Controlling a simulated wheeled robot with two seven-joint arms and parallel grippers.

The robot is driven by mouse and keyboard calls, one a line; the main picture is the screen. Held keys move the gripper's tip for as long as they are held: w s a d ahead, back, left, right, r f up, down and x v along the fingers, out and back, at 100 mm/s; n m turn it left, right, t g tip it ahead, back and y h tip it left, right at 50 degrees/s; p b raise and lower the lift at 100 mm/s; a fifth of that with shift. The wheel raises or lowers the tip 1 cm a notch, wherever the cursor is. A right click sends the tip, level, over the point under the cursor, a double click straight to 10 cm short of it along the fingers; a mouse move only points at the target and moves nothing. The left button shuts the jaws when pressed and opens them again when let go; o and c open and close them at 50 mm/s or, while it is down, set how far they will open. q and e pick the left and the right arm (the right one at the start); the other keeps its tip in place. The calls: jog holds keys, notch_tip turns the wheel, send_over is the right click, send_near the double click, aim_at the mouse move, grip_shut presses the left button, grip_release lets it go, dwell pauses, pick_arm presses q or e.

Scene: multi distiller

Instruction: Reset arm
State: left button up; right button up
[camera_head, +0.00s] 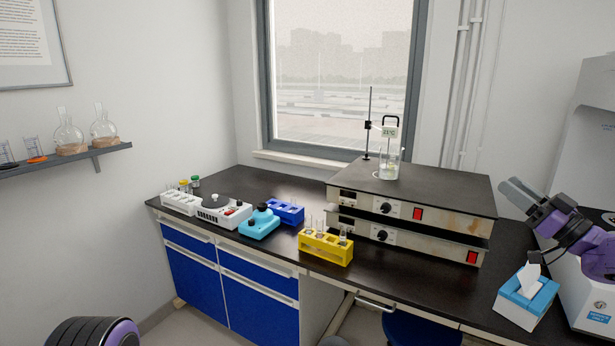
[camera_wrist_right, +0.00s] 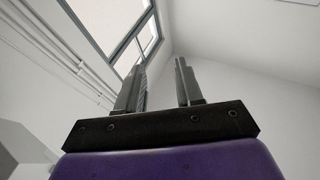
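My right gripper (camera_head: 514,192) is at the right of the head view, raised in front of the white wall and pointing up and left. In the right wrist view its two fingers (camera_wrist_right: 160,72) stand apart with nothing between them, so it is open and empty. Only the window, wall and ceiling show beyond them. A dark and purple part of my left arm (camera_head: 95,333) shows at the lower left edge of the head view. My left gripper is not in view.
The black bench (camera_head: 395,274) holds a yellow tube rack (camera_head: 325,249), a blue rack (camera_head: 287,212), stacked hotplates (camera_head: 357,203) with a beaker (camera_head: 386,168), and a tissue box (camera_head: 526,300) below my right arm. A white instrument (camera_head: 590,300) stands close by. A wall shelf (camera_head: 75,163) holds flasks.

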notch_tip(320, 180, down, 19)
jog(key=w+a+m+h, duration=0.1)
jog(key=a+m+h, duration=0.1)
jog(key=m+h, duration=0.8)
jog(key=s+a+f+m+g+h, duration=0.1)
jog(key=s+a+f+g+h, duration=0.2)
jog(key=f, duration=0.5)
jog(key=s+a+f+m+g+h, duration=0.1)
jog(key=s+f+g, duration=0.1)
jog(key=s+f, duration=0.5)
jog(key=s+a+f+g, duration=0.3)
jog(key=s+f, duration=0.4)
jog(key=s, duration=0.3)
jog(key=s+a+f+g, duration=0.3)
jog(key=s+f, duration=0.4)
jog(key=s, duration=0.4)
jog(key=s+a+f+g, duration=0.4)
jog(key=s+f, duration=0.3)
jog(key=s, duration=0.3)
jog(key=shift+s+m+g+h, duration=0.15)
jog(key=shift+m+g+h, duration=0.2)
jog(key=shift+g, duration=0.25)
jog(key=shift+f, duration=0.1)
